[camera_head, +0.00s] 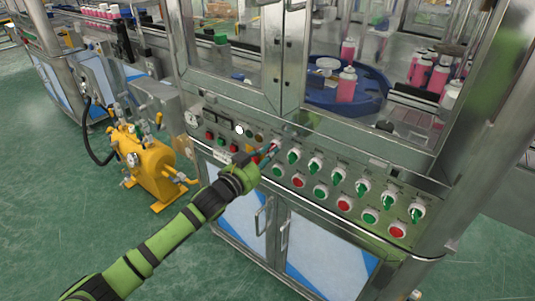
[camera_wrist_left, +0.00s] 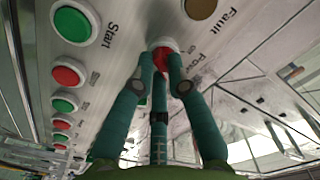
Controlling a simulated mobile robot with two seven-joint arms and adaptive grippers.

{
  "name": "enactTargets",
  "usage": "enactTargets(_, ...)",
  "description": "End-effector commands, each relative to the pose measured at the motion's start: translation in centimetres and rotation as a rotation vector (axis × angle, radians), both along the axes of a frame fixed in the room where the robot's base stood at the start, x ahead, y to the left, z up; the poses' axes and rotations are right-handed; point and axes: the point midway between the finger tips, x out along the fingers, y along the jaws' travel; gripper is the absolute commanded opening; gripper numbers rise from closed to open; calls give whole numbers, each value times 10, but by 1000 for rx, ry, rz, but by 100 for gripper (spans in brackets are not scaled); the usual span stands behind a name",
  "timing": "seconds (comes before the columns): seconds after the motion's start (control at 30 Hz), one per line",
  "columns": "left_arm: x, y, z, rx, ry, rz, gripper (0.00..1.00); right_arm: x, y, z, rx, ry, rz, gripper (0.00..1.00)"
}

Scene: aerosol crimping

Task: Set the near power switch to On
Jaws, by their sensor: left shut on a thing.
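The power switch (camera_wrist_left: 161,64) is a red knob on a pale round base, beside lettering that partly reads "Power" in the left wrist view. My left gripper (camera_head: 270,150) reaches up to the control panel (camera_head: 330,196) of the machine in the head view. In the left wrist view its two green fingers close on the red knob from either side. The fingers hide part of the knob, and I cannot read which position it points to. My right gripper is in neither view.
Green rotary switches (camera_head: 315,165) and red and green buttons (camera_head: 344,204) line the panel to the right. A green Start button (camera_wrist_left: 75,23) is close to the fingers. A yellow pump unit (camera_head: 150,165) stands on the floor at left. Glass doors rise above the panel.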

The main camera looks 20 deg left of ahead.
Motion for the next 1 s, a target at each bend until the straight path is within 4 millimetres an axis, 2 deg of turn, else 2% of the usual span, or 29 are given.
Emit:
enactTargets(0.03, 0, 0, 1, 4, -4, 0, 0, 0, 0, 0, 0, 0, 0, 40)
enactTargets(0.07, 0, 0, 1, 4, -4, 0, 24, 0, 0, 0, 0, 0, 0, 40)
enactTargets(0.1, 0, 0, 1, 4, -4, 0, 40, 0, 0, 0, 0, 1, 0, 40)
enactTargets(0.43, 0, 0, 0, 1, 0, 0, 40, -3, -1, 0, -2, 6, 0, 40)
enactTargets(0.57, -8, 3, -1, 0, 1, 0, 40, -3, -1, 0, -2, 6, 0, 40)
enactTargets(0.67, -21, 8, -1, 2, 2, 0, 40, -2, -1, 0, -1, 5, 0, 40)
enactTargets(1.0, -84, 30, -1, 2, 1, -1, 40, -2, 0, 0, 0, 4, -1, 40)
